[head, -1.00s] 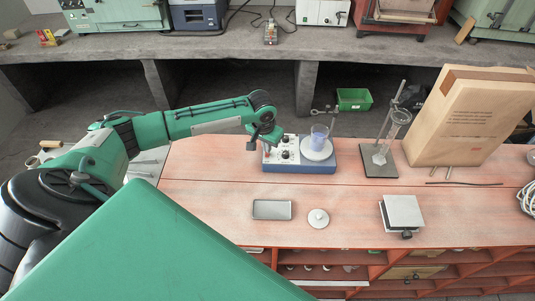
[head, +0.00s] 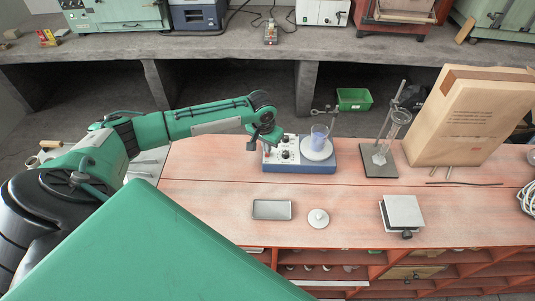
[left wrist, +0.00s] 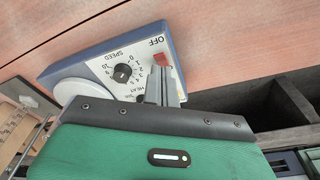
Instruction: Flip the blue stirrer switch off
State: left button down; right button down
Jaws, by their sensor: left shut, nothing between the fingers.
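The blue stirrer (head: 299,168) stands on the red bench top, with a white control face, two black knobs and a round white plate carrying a beaker (head: 319,137). In the left wrist view the stirrer (left wrist: 85,58) shows its SPEED dial and the word OFF. Its red switch (left wrist: 161,59) is beside that word, right at the fingertips. My left gripper (head: 267,150) is at the left end of the stirrer. In the left wrist view my left gripper (left wrist: 161,72) is shut and empty, its tips at or touching the switch; I cannot tell which. My right gripper is not in view.
A metal tray (head: 272,210), a white round lid (head: 318,218) and a small platform (head: 403,212) lie in front. A stand (head: 379,160) with glassware and a large brown paper package (head: 472,115) are to the right. The bench between is clear.

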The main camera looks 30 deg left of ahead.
aim_at(267, 155)
pick_arm(q)
jog(key=shift+f+b, duration=0.3)
jog(key=shift+f, duration=0.75)
dwell(0.4)
notch_tip(267, 155, up, 7)
jog(key=p, duration=0.8)
dwell(0.4)
